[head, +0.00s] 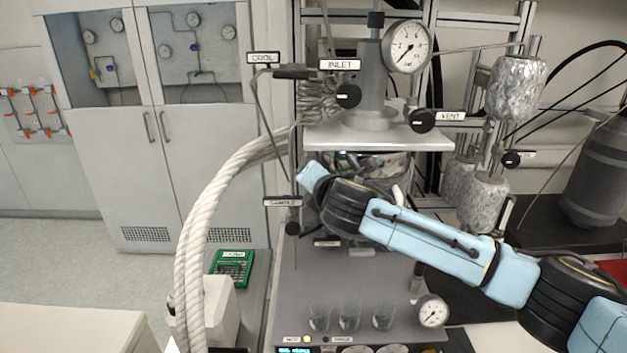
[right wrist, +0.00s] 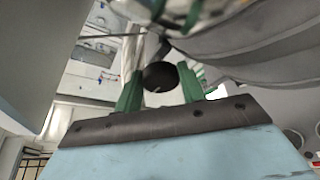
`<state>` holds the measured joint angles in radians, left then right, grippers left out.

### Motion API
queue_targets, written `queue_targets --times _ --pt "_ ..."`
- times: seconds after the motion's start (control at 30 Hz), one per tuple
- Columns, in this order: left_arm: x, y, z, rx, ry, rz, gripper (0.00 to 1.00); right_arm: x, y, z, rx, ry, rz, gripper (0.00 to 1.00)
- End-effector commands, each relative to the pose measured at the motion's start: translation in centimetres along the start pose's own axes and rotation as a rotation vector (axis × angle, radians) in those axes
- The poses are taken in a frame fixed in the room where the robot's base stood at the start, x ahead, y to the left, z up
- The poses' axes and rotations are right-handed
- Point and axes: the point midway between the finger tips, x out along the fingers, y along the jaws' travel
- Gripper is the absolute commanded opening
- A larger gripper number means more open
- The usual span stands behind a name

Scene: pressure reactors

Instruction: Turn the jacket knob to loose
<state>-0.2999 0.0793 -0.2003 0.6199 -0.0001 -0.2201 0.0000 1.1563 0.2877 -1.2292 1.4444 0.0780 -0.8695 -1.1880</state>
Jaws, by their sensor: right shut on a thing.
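In the right wrist view, a round black knob (right wrist: 160,76) sits between the two green fingers of my right gripper (right wrist: 161,84). The gripper is shut on it, with a finger on each side. I cannot read a label on this knob or tell its turn position; a faint light mark shows on its face. In the head view, my right arm crosses in front of the reactor from the right, and its fingers and the held knob are hidden there. No label reading jacket is legible. My left gripper is not in view.
Other black knobs are marked INLET (head: 348,95), VENT (head: 422,120) and SAMPLE (head: 292,228). A COOL handle (head: 295,72) is at the upper left.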

Motion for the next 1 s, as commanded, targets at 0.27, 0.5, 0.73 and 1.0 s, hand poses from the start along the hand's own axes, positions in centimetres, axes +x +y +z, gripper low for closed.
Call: queue_targets --times 0.27,0.5,0.73,1.0 --pt "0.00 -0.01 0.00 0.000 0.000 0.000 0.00 0.00 0.10 0.11 -0.026 -0.002 -0.010 0.17" --pt "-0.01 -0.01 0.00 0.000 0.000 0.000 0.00 0.00 0.11 0.11 -0.027 -0.003 -0.009 0.17" --pt "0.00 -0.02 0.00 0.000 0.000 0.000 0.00 0.00 0.10 0.08 -0.025 -0.002 -0.009 0.49" --pt "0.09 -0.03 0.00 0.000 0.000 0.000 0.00 -0.36 0.08 0.01 -0.024 -0.001 -0.008 0.49"
